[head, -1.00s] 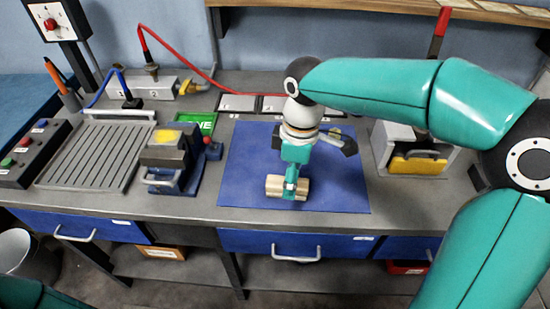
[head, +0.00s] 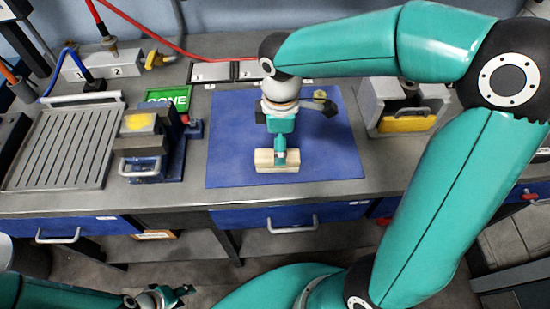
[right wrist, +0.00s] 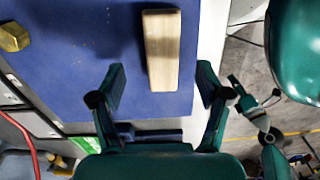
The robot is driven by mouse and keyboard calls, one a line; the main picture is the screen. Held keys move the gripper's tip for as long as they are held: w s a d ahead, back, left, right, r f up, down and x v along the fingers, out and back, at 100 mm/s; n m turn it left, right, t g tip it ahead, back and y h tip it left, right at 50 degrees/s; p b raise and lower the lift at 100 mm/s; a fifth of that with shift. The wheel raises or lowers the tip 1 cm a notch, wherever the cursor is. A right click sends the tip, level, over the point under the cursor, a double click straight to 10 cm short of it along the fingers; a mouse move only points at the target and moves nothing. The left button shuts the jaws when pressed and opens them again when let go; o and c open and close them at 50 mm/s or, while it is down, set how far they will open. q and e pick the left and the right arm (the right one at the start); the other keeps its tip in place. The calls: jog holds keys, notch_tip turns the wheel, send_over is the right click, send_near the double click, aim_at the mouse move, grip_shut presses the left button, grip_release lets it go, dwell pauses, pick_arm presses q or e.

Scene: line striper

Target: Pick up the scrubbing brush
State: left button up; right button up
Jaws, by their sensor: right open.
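A pale wooden block (head: 264,161), which I take for the scrubbing brush, lies on the blue mat (head: 225,150). Its bristles cannot be made out. In the right wrist view the brush (right wrist: 162,55) shows its grained top. My right gripper (right wrist: 160,88) is open; its teal fingers stand on either side of the brush's lower end, with gaps on both sides. In the head view the right gripper (head: 279,155) hides the middle of the brush. My left gripper (head: 170,296) is open and empty at the bottom, away from the bench.
A brass-coloured piece (head: 319,95) lies at the mat's back right. A vise-like fixture (head: 143,145) and a slotted tray (head: 65,148) stand to the left. A grey box with a yellow panel (head: 408,120) stands to the right. Much of the mat is bare.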

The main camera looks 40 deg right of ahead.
jog(key=shift+f+p, duration=0.35)
jog(key=shift+f, duration=2.55)
jog(key=shift+c, duration=0.3)
jog(key=c, duration=1.2)
jog(key=shift+c, duration=0.2)
jog(key=shift+r, duration=0.1)
notch_tip(320, 180, up, 20)
